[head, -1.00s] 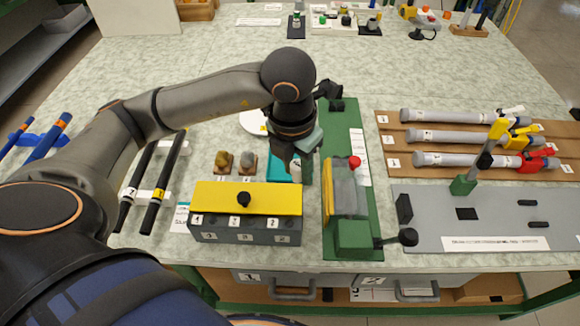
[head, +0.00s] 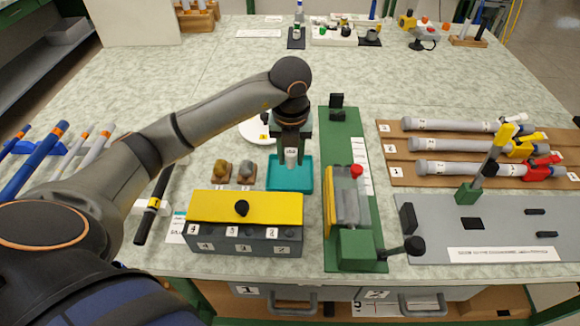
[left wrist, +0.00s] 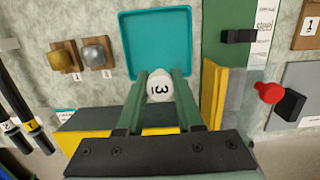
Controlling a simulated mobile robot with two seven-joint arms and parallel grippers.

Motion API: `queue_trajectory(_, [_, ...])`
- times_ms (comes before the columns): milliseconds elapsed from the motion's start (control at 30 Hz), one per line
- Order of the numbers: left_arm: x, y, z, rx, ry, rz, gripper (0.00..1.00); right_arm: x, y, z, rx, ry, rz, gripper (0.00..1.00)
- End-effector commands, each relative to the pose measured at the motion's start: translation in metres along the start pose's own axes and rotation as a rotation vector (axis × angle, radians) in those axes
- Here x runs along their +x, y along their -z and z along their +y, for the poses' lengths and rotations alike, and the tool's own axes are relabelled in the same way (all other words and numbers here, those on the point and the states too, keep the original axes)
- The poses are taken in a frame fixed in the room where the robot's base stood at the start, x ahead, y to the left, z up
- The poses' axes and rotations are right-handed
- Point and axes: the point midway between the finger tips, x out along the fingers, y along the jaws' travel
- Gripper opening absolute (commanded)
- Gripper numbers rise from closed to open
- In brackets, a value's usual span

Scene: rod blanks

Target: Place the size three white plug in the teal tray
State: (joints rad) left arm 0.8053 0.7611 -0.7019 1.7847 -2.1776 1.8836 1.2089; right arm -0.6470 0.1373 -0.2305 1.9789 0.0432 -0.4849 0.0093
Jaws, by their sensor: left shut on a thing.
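The white plug (left wrist: 160,86), marked 3, is between the fingers of my left gripper (left wrist: 159,82), which is shut on it. In the head view the plug (head: 291,155) hangs below my left gripper (head: 291,152), over the back part of the teal tray (head: 289,180). The tray also shows in the left wrist view (left wrist: 157,27), empty where visible. I cannot tell how high the plug is above it. My right gripper is not in view.
A grey box with a yellow lid (head: 245,207) stands in front of the tray. A green-based fixture (head: 348,205) stands close on its right. Gold (head: 221,170) and silver (head: 247,169) knobs stand on its left. A white dish (head: 258,130) lies behind.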

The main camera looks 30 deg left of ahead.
Motion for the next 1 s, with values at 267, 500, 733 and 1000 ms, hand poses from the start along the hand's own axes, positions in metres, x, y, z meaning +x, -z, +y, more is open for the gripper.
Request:
queue_trajectory(267, [0.033, -0.021, 0.002, 0.001, 0.002, 0.000, 0.04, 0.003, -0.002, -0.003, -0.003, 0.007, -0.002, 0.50])
queue_trajectory(500, [0.058, -0.023, 0.003, 0.001, 0.000, 0.003, 0.04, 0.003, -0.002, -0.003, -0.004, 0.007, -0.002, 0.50])
queue_trajectory(733, [0.070, -0.022, 0.003, 0.001, 0.003, -0.002, 0.04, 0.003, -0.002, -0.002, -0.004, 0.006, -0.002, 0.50])
queue_trajectory(1000, [0.073, -0.021, 0.003, 0.001, 0.002, -0.001, 0.38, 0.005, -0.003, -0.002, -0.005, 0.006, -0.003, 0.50])
